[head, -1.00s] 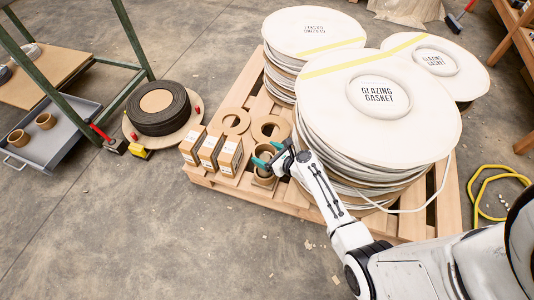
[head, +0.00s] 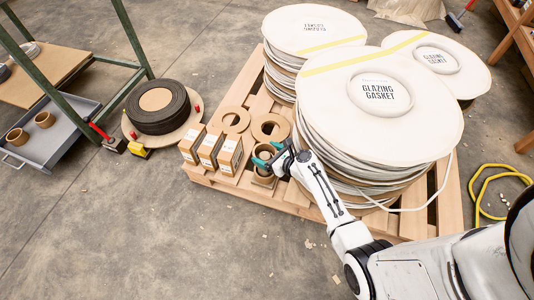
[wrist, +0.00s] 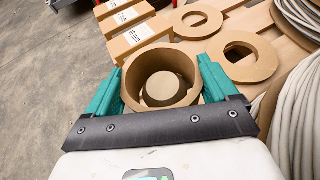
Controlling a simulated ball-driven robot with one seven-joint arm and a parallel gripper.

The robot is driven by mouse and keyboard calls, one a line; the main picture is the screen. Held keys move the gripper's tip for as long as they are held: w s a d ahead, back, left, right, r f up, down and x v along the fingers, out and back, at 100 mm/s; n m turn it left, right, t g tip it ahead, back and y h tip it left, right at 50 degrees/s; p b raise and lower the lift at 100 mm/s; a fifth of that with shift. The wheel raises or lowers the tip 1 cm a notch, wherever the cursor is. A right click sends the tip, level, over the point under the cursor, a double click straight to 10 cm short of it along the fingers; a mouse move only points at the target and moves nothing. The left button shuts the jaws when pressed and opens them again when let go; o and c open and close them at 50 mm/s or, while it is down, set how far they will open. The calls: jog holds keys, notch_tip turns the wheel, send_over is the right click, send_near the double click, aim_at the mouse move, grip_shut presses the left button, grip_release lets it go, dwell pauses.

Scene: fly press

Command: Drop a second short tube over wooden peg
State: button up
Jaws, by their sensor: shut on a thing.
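My gripper (wrist: 163,92) is shut on a short brown cardboard tube (wrist: 188,68), with one teal finger on each side of it. In the wrist view I look down into the tube, and a round tan top, apparently the wooden peg (wrist: 163,88), shows inside its ring. How far down the tube sits around it is hard to tell. In the head view my gripper (head: 265,156) is at the pallet's front edge, right of the small boxes.
Three small cartons (head: 210,148) stand left of my gripper on the wooden pallet (head: 265,197). Two flat cardboard rings (head: 234,120) (head: 287,129) lie behind it. A tall stack of white gasket coils (head: 378,88) rises close at the right. The floor in front is mostly clear.

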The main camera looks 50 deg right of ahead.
jog(key=shift+f, duration=0.25)
dwell(0.6)
jog(key=o, duration=0.8)
notch_tip(320, 180, up, 8)
jog(key=p, duration=0.8)
jog(key=shift+r, duration=0.1)
dwell(0.5)
